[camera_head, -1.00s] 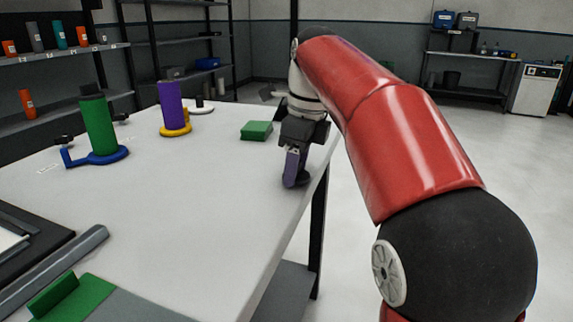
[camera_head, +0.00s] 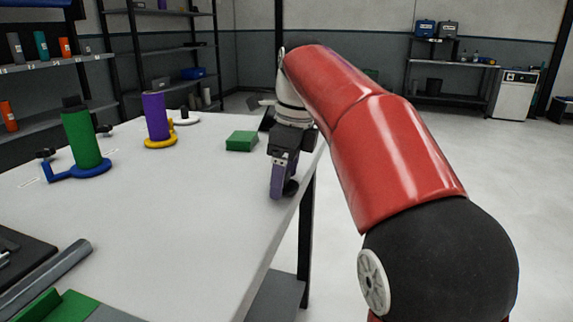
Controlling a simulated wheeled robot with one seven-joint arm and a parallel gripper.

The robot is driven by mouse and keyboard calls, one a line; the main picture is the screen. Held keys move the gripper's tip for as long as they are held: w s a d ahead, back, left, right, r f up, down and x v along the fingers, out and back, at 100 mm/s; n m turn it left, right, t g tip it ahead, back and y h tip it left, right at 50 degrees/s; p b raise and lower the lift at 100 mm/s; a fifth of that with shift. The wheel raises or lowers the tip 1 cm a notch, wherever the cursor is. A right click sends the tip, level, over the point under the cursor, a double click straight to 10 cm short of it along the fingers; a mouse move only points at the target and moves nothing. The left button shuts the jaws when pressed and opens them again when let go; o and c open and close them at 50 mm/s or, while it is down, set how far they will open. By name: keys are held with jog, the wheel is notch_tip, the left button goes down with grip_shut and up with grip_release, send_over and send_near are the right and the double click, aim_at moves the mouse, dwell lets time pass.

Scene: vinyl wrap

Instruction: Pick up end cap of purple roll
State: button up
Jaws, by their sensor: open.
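The purple roll (camera_head: 157,116) stands upright in a yellow ring-shaped holder (camera_head: 160,144) on the table. No black cap shows on its top. My gripper (camera_head: 283,188) points down near the right edge of the table, to the right of and apart from the purple roll. It is open. A small dark rounded thing (camera_head: 291,187) shows beside its purple-grey finger, low by the table edge. I cannot tell whether it is the end cap or a part of my gripper.
A green block (camera_head: 241,141) lies left of my gripper. A white holder (camera_head: 184,118) stands behind the purple roll. The table (camera_head: 190,215) is clear in the middle.

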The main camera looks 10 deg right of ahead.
aim_at(291, 185)
jog(key=r, duration=0.5)
jog(key=d+r, duration=0.1)
jog(key=r, duration=0.1)
jog(key=shift+s+r, duration=0.15)
jog(key=shift+s, duration=0.1)
